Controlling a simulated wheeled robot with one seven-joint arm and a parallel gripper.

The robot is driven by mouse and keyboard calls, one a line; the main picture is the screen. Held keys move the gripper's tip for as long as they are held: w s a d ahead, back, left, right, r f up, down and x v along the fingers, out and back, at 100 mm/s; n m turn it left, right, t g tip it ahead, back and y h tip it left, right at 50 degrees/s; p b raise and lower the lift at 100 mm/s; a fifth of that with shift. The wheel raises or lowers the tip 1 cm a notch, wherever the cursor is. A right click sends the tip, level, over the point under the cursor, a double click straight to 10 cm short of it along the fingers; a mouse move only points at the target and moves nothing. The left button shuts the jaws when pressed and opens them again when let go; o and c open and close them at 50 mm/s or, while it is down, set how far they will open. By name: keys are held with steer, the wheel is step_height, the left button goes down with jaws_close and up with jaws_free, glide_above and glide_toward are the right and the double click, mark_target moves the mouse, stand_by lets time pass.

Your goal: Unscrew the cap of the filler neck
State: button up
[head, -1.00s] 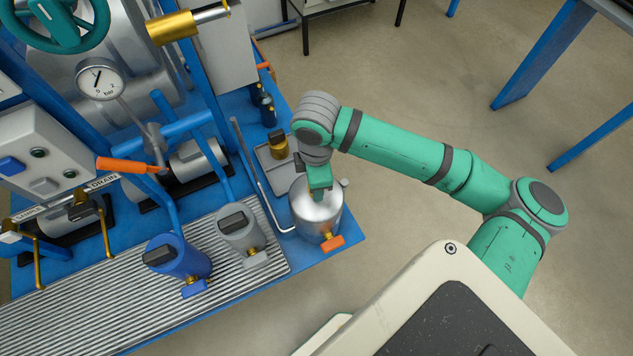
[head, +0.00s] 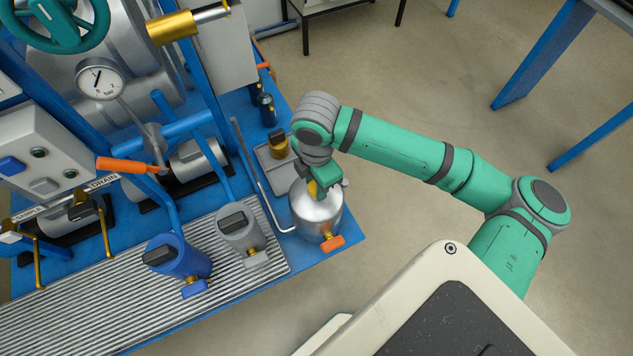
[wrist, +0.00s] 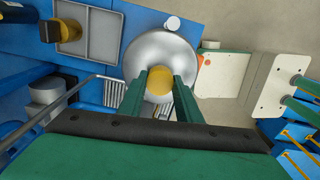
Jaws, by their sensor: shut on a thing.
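The yellow cap (wrist: 159,83) sits on top of a round silver tank (wrist: 143,50) that carries the filler neck. In the head view a bit of the yellow cap (head: 312,188) shows beside my gripper (head: 322,182), above the silver tank (head: 316,216). In the wrist view the two green fingers of my gripper (wrist: 160,84) close on the cap from both sides. The neck under the cap is hidden.
A bent pipe (head: 262,185) runs close to the tank's left. A grey canister (head: 238,228) and a blue canister (head: 178,258) stand on the ribbed grating. Open floor lies right.

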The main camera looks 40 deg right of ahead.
steer(key=shift+s+a+f, duration=0.15)
steer(key=n, duration=0.3)
steer(key=shift+n, duration=0.4)
steer(key=shift+r, duration=0.2)
steer(key=shift+r, duration=1.2)
steer(key=shift+r, duration=2)
